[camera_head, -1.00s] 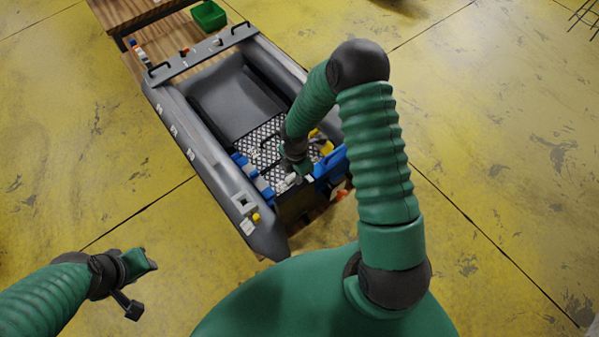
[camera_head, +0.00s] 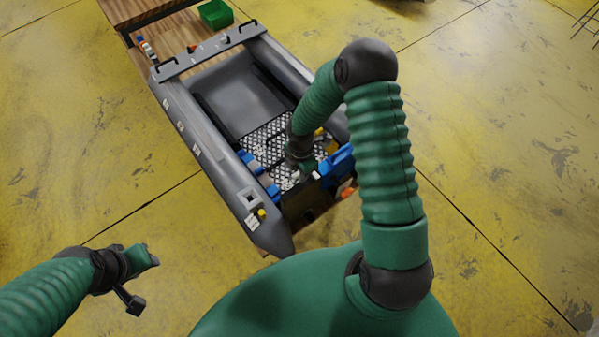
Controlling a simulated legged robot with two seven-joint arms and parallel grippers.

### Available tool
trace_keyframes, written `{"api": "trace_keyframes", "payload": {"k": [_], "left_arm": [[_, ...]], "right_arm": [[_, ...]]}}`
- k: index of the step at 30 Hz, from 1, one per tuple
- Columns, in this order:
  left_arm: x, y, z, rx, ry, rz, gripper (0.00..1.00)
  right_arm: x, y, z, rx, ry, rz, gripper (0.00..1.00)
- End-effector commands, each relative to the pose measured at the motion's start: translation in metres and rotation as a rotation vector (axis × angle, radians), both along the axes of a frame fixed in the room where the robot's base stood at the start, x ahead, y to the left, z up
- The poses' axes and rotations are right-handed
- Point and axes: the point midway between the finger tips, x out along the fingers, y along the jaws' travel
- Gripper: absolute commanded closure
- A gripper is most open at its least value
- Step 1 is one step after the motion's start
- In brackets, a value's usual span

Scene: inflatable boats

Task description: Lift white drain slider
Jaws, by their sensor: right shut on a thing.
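The grey inflatable boat (camera_head: 187,117) lies on a wooden pallet-like stand. My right gripper (camera_head: 297,178) reaches down into its near end, by the dark transom board (camera_head: 307,205). It is shut on a small white piece (camera_head: 287,184), which looks like the white drain slider. The piece is mostly hidden by the gripper, and I cannot tell whether it is raised off its seat. My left gripper (camera_head: 141,280) is at the lower left, clear of the boat, with its fingers apart and empty.
Blue brackets (camera_head: 337,160) flank the transom inside the boat. A black-and-white patterned floor panel (camera_head: 265,139) lies beyond my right gripper. A grey cross board (camera_head: 207,50) spans the far end. A green bin (camera_head: 215,14) stands behind. The yellow floor around is mostly clear.

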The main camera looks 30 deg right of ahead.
Motion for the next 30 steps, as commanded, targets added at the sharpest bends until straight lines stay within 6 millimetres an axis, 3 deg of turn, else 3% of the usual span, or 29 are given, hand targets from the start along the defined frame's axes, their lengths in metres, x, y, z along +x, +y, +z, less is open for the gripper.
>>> {"api": "trace_keyframes", "payload": {"k": [14, 30], "left_arm": [[0.000, 0.000, 0.001, 0.000, 0.000, 0.000, 0.64], [0.000, 0.000, 0.021, 0.000, 0.000, 0.000, 0.64]], "right_arm": [[0.001, -0.002, 0.001, -0.004, -0.001, -0.001, 1.00], [0.001, -0.003, 0.023, -0.004, -0.002, -0.002, 1.00]]}}
